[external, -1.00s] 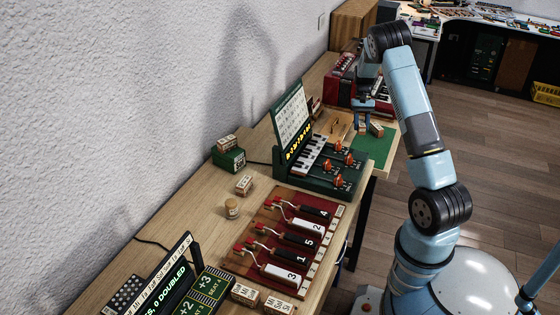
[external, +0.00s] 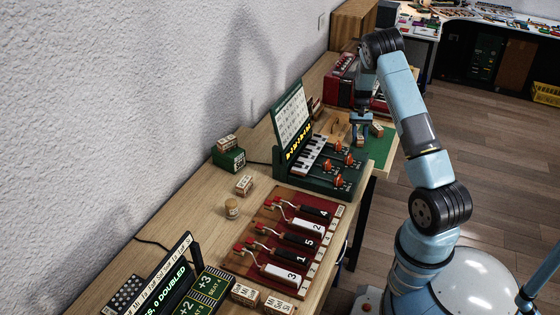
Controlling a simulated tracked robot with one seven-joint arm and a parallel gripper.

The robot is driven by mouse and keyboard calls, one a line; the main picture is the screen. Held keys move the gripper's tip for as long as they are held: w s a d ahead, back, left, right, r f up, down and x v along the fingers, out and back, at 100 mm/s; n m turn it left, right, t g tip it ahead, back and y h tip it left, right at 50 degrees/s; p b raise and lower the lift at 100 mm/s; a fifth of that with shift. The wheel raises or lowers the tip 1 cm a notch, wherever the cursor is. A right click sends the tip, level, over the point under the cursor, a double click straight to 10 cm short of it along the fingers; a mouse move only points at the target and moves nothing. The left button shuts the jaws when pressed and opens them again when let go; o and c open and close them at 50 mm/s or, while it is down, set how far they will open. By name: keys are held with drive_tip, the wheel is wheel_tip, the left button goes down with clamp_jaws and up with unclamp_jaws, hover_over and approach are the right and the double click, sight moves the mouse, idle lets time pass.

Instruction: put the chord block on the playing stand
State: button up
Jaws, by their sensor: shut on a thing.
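My gripper (external: 360,138) is at the far part of the bench, pointing down over the edge of a green mat. It is shut on a small wooden block, mostly hidden by the fingers; its marking cannot be read. Another small wooden block (external: 377,131) lies on the mat just right of the gripper. A green box-like stand (external: 231,162) by the wall carries a lettered wooden block (external: 227,143). I cannot tell whether this stand or another is the playing stand.
The green keyboard unit (external: 345,184) with orange knobs and an upright panel (external: 292,118) stands nearer than the gripper. A red switch board (external: 300,225) lies in front of it. A red instrument is behind.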

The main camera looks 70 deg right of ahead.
drive_tip(key=shift+f, duration=0.35)
idle(0.3)
drive_tip(key=o, duration=1.2)
drive_tip(key=shift+o, duration=0.2)
